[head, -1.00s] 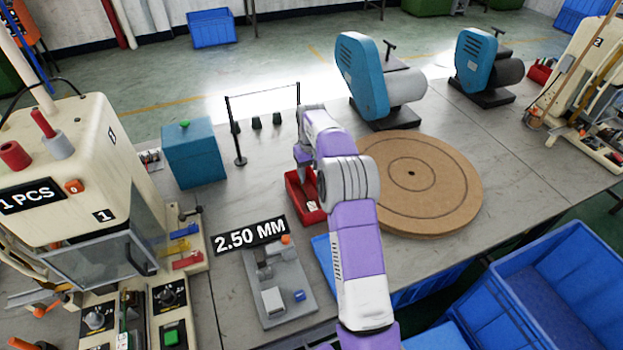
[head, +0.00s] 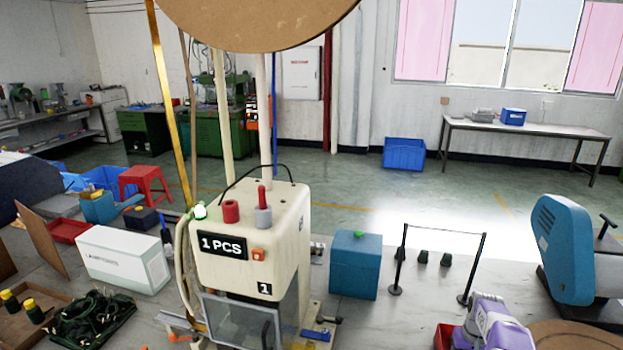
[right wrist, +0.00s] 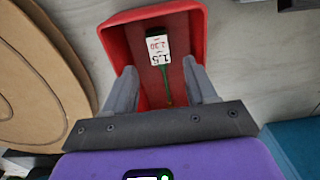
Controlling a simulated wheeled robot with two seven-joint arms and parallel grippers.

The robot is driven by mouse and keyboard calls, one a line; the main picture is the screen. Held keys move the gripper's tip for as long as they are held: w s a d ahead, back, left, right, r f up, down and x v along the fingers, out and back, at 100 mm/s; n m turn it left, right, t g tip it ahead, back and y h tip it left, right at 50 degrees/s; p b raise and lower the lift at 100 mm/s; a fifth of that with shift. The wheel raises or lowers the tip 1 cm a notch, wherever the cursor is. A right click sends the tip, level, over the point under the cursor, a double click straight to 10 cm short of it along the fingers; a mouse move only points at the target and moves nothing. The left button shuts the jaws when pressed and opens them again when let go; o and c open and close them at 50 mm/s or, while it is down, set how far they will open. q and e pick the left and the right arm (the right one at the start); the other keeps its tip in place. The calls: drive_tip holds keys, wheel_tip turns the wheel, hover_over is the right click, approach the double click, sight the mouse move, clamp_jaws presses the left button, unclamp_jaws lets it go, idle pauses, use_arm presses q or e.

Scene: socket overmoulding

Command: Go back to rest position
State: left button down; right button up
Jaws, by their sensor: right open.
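My right gripper (right wrist: 160,86) is open over a red bin (right wrist: 190,33) in the right wrist view. Its two grey fingers are spread apart, with nothing held between them. A small dark gauge-like tool with a white label (right wrist: 158,48) and a thin green shaft lies in the bin. My left gripper is in neither view.
A cream machine marked 1 (head: 240,255) stands at the centre, a teal box (head: 354,264) and a black stand (head: 463,298) right of it. A teal machine (head: 562,250) is at far right. A round brown board (right wrist: 35,80) lies beside the bin.

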wheel_tip(320, 180, down, 4)
drive_tip(key=shift+r+b, duration=0.1)
drive_tip(key=shift+b, duration=0.35)
drive_tip(key=shift+r, duration=0.4)
